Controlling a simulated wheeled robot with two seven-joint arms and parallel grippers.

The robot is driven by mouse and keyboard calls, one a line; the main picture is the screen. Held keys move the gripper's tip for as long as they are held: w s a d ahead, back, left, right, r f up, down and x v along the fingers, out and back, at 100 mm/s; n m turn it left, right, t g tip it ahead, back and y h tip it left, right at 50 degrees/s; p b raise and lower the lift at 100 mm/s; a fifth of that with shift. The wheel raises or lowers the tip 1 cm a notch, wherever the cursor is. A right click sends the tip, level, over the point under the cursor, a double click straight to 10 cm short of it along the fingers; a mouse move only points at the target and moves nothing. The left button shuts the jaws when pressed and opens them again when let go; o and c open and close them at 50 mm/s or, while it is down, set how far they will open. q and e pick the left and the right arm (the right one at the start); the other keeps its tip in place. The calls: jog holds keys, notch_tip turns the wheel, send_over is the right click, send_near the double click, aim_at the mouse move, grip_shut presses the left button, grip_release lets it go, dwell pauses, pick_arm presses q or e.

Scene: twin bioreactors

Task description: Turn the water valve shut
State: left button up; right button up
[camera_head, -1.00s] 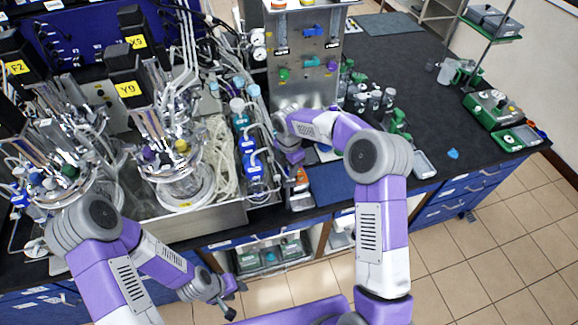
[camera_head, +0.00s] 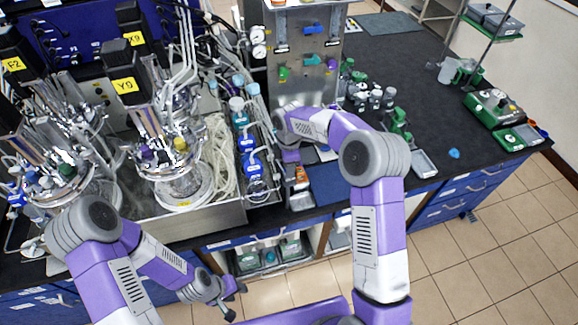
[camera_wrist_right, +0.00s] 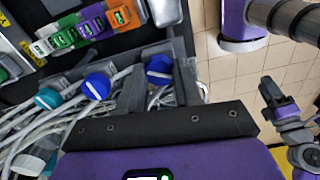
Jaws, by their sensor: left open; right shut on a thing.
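My right gripper (camera_head: 289,154) is beside the tubing tray, low in front of the steel panel, with its wrist turned down. In the right wrist view, blue round caps (camera_wrist_right: 96,86) and a teal cap (camera_wrist_right: 47,98) sit among white tubes, beyond the dark bar of my gripper. I cannot tell which part is the water valve. My left gripper (camera_head: 231,300) is open and empty, in front of the bench.
The steel panel (camera_head: 300,92) carries coloured handles and stands behind my right wrist. Glass bioreactors (camera_head: 178,175) crowd the left. A blue mat (camera_head: 330,186) lies right of my right gripper. The dark bench top (camera_head: 440,110) has clear room further right.

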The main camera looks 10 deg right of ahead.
jog(key=m+b, duration=0.1)
jog(key=m, duration=1.1)
jog(key=shift+r+m, duration=0.1)
jog(key=shift+m, duration=0.2)
dwell(0.4)
jog(key=o, duration=1)
jog(key=shift+o, duration=0.2)
notch_tip(320, 180, up, 8)
jog(key=shift+f, duration=0.25)
